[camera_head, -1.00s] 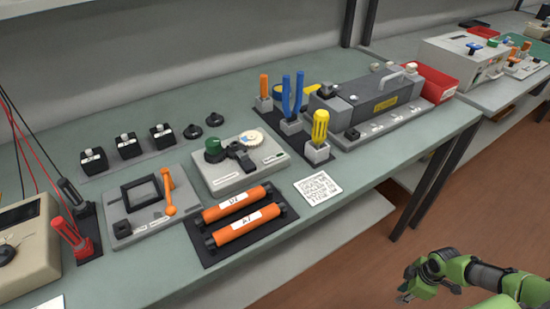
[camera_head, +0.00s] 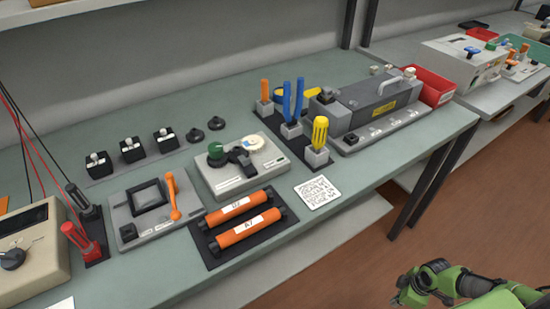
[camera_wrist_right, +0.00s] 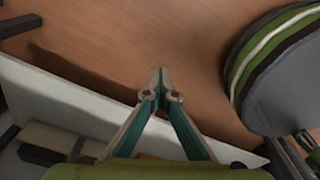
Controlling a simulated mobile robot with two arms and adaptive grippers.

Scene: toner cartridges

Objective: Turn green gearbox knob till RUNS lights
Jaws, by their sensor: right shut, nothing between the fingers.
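The green knob (camera_head: 216,150) stands on the left part of the light grey gearbox plate (camera_head: 225,186), in the middle of the bench. A dark linkage (camera_head: 240,157) and a cream toothed wheel (camera_head: 252,143) sit beside it. Lettering on the plate is too small to read, and I cannot tell whether any RUNS light is lit. My right gripper (camera_head: 398,300) is at the lower right, off the bench and well away from the knob. In the right wrist view its fingertips (camera_wrist_right: 158,75) meet, with nothing between them. My left gripper is not in view.
Two orange cartridges (camera_head: 240,222) lie on a dark mat before the gearbox. A plate with an orange lever (camera_head: 172,195) is to its left. A holder with blue pliers (camera_head: 293,100) and a yellow-handled tool (camera_head: 319,132) is to its right. A note (camera_head: 317,192) lies near the front edge.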

